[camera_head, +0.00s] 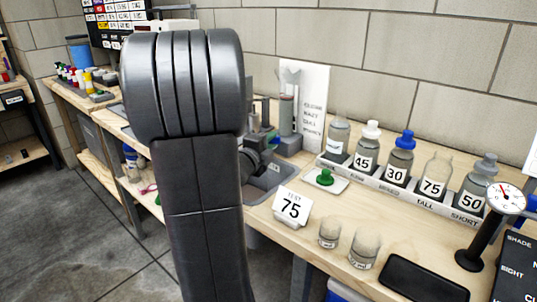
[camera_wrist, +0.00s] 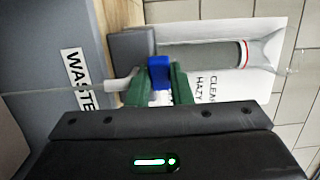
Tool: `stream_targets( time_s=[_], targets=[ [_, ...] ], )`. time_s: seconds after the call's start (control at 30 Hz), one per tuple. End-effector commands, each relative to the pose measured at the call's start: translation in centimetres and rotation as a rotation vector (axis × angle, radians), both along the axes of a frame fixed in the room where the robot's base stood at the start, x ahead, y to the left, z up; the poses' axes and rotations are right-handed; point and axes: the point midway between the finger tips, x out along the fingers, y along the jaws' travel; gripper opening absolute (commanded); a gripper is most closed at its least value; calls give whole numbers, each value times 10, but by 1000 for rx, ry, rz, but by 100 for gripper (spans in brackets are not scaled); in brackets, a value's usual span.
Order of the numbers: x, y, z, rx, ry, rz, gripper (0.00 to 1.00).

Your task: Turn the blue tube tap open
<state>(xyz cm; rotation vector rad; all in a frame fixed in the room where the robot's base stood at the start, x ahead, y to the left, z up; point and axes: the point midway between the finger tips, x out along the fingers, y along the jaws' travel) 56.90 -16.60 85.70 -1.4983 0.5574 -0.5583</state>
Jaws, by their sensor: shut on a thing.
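The blue tube tap (camera_wrist: 160,71) sits at the base of the grey tube (camera_wrist: 200,56) in the wrist view, with a white spout (camera_wrist: 120,84) beside it. My gripper (camera_wrist: 162,82) has green fingers, one on each side of the blue tap, and is shut on it. In the head view the tube (camera_head: 287,112) stands upright on a grey stand at the back of the bench. There my arm hides much of the area, and the tap is too small to make out clearly.
A white card (camera_head: 304,95) stands behind the tube. A grey basin (camera_head: 268,178) lies below it; a WASTE label (camera_wrist: 77,78) shows in the wrist view. To the right are a rack (camera_head: 378,182) of numbered bottles, a 75 sign (camera_head: 291,207), two jars and a dial gauge (camera_head: 506,199).

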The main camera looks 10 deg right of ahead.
Motion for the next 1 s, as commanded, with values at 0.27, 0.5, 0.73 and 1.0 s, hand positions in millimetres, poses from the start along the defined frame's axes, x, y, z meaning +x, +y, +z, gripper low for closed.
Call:
stream_targets(
  time_s=[0.27,0.5,0.73,1.0],
  targets=[
    [-3,-3,-7,-1,-1,161,0],
    [-3,-4,-6,0,0,261,0],
    [-3,-5,-4,0,2,316,0],
    [-3,-5,-1,1,3,338,0]
  ],
)
